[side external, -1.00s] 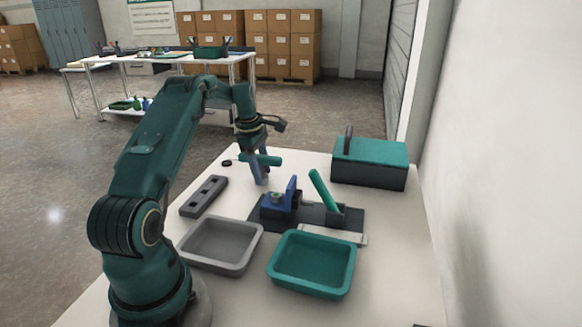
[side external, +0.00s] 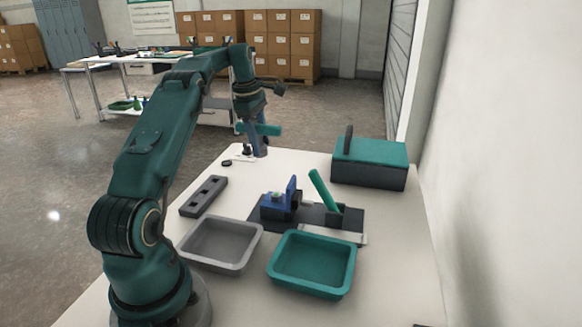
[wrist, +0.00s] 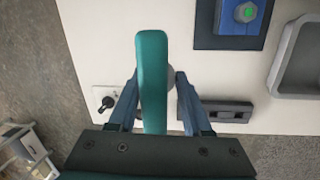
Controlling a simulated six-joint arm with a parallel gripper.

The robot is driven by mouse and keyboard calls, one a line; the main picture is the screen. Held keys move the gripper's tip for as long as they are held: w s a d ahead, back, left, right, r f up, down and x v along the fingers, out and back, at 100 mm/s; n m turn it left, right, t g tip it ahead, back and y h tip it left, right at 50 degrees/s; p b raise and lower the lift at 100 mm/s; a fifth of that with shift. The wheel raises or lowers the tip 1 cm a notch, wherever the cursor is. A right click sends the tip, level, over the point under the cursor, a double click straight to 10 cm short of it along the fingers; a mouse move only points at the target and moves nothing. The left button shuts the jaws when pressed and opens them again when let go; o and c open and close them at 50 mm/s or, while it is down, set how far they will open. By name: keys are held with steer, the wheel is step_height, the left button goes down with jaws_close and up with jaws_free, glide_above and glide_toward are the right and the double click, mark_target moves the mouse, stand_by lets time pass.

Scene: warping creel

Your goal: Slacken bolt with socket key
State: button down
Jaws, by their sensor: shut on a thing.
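My gripper (side external: 260,150) is shut on the socket key (side external: 265,130), whose teal bar handle lies crosswise between the fingers. It is held in the air above the far left part of the table. In the wrist view the teal handle (wrist: 152,75) runs up between the fingers, with a round grey part partly hidden behind it. The bolt (side external: 276,195) sits on a blue block (side external: 291,190) on a dark plate, in front of and apart from my gripper. In the wrist view the bolt's green top (wrist: 246,12) shows at the upper right. The key's socket end is not clear.
A teal handle (side external: 322,190) leans from a dark holder beside the blue block. A grey tray (side external: 222,264) and a teal tray (side external: 312,290) stand in front. A dark slotted rack (side external: 204,196) lies left, a lidded box (side external: 370,163) back right. A small black knob (wrist: 105,101) stands near the table's edge.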

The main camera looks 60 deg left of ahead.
steer(key=shift+r, duration=0.5)
steer(key=shift+d+r+m, duration=0.2)
steer(key=shift+m, duration=0.3)
steer(key=d+m+g+h, duration=0.2)
steer(key=d+m, duration=0.4)
steer(key=m, duration=1)
steer(key=shift+s, duration=0.15)
steer(key=shift+d+f+m, duration=0.1)
steer(key=shift+d+m, duration=0.15)
steer(key=shift+m, duration=0.25)
